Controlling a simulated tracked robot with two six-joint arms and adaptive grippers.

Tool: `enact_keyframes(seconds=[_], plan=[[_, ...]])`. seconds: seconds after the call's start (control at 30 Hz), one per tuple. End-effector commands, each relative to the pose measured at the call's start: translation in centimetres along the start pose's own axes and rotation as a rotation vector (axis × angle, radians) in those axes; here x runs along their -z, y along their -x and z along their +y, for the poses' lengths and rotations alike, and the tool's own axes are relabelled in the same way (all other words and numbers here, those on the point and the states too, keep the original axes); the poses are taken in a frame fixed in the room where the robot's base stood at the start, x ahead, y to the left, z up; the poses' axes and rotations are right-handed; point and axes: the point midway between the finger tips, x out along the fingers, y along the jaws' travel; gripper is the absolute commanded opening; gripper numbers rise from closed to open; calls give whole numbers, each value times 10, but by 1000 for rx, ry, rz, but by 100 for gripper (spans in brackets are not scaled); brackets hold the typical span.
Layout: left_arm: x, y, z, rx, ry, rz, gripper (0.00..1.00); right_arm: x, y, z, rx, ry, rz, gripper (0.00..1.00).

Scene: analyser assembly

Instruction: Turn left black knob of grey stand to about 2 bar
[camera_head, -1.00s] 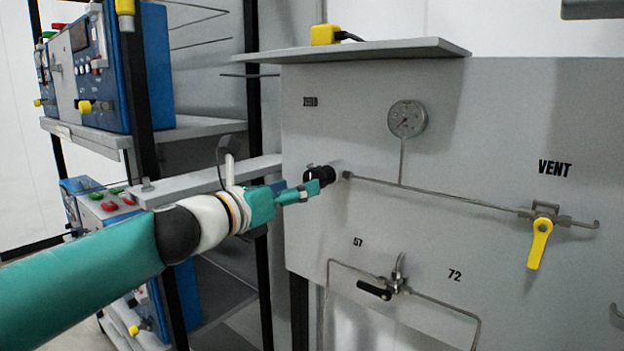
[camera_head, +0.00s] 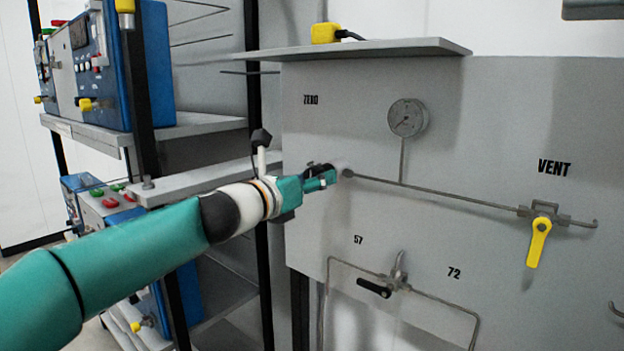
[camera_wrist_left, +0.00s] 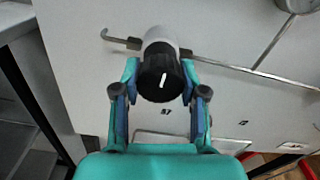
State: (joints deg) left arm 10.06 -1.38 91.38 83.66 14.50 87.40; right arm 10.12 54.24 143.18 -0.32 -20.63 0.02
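The black knob (camera_wrist_left: 151,84) shows in the left wrist view on a pale round collar, with a white mark on its face tilted slightly right of upright. It sits on the grey stand (camera_head: 480,120); in the head view my gripper mostly hides it. My left gripper (camera_head: 321,178) is at the knob, one finger on each side. In the left wrist view the fingers (camera_wrist_left: 160,78) look spread around it; firm contact is not visible. A round gauge (camera_head: 406,118) is above right of the knob; its reading is too small to tell. My right gripper is not in view.
A thin pipe (camera_head: 450,196) runs right from the knob to a yellow VENT valve (camera_head: 540,240). A black-handled valve (camera_head: 374,288) is lower on the panel. A shelf (camera_head: 370,50) juts out above. A rack with blue devices (camera_head: 115,70) stands at left.

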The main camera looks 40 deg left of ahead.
Motion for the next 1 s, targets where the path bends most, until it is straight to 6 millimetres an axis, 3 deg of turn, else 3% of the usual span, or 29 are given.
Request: enact_keyframes(seconds=[0.03, 0.1, 0.13, 0.57, 1.0], plan=[[0, 0, 0, -1, 0, 0, 20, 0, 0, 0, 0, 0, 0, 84], [0, 0, 0, -1, 0, 0, 8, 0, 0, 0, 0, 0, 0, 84], [-2, 2, 9, -7, -2, -1, 8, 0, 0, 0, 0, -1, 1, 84], [0, 2, 3, -7, -89, -2, 7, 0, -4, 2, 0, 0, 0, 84], [1, 2, 3, -6, -444, -2, 7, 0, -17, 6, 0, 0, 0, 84]])
